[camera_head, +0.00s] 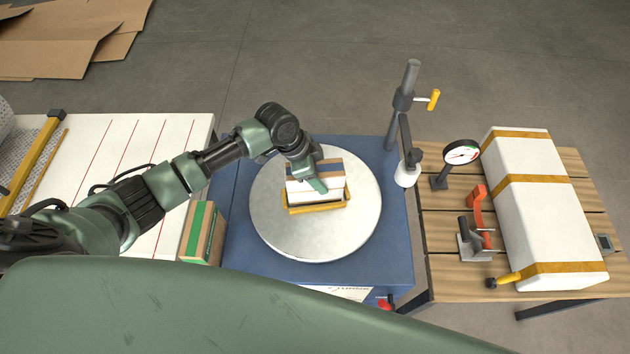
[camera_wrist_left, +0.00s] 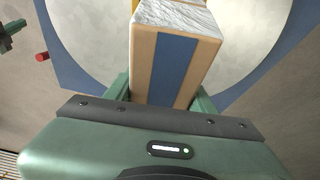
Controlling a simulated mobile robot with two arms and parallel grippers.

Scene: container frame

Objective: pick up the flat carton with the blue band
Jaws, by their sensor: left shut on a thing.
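The flat carton with the blue band (camera_head: 331,166) is over the round pale turntable (camera_head: 275,225), at a yellow tray (camera_head: 319,208). In the left wrist view the tan carton with its dark blue band (camera_wrist_left: 174,62) lies between the green fingers. My left gripper (camera_head: 318,184) reaches down from the left and is shut on this carton; its fingers also show in the wrist view (camera_wrist_left: 163,92). The gripper hides part of the carton in the head view. I cannot tell whether the carton is clear of what is under it. My right gripper is not in view.
A carton with a green band (camera_head: 199,234) stands left of the turntable. A grey post with a yellow handle (camera_head: 404,100) rises behind right. A wooden table (camera_head: 440,270) at right bears a dial gauge (camera_head: 461,153), a red-handled clamp (camera_head: 476,205) and a long white package (camera_head: 545,225).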

